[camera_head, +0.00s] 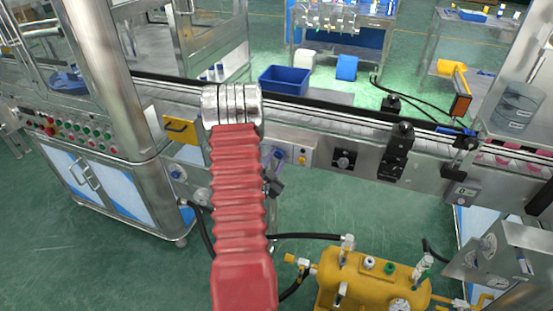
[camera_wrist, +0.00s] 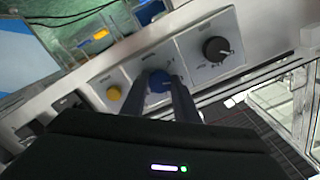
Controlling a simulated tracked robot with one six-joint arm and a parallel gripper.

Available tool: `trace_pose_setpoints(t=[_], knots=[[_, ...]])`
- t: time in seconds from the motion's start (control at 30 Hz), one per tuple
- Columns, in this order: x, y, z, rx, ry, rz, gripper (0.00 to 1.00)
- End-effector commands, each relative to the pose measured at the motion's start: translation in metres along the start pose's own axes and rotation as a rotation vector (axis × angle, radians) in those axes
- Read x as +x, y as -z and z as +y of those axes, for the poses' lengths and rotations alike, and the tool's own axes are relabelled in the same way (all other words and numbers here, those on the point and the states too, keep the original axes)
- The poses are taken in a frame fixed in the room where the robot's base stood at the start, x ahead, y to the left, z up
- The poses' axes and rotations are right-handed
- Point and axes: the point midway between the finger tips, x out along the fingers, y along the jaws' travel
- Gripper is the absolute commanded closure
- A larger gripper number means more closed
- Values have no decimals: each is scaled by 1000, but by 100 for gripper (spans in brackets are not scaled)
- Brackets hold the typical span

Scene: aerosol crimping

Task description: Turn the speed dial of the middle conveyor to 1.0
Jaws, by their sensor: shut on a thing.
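In the wrist view a blue knob (camera_wrist: 159,82) sits on a pale plate of a grey control panel (camera_wrist: 70,103). My gripper (camera_wrist: 160,86) has its two dark fingers on either side of this knob and is shut on it. A larger black dial (camera_wrist: 216,49) with a white pointer is on the plate to the right, clear of the fingers. Its scale and the small labels are too blurred to read. My arm mostly hides the gripper there.
A yellow button (camera_wrist: 113,93) lies left of the blue knob in the wrist view. In the head view a yellow tank (camera_head: 365,282) with hoses stands low at right. A black sensor bracket (camera_head: 398,150) sticks out from the conveyor. A metal cabinet (camera_head: 95,185) stands left.

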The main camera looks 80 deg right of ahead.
Motion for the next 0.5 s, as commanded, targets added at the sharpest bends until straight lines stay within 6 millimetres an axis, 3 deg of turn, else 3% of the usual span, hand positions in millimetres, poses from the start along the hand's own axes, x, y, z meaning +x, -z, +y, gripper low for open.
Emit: trace_pose_setpoints(t=[0.5], knots=[[-1,-1,2,-440,-4,-3,95]])
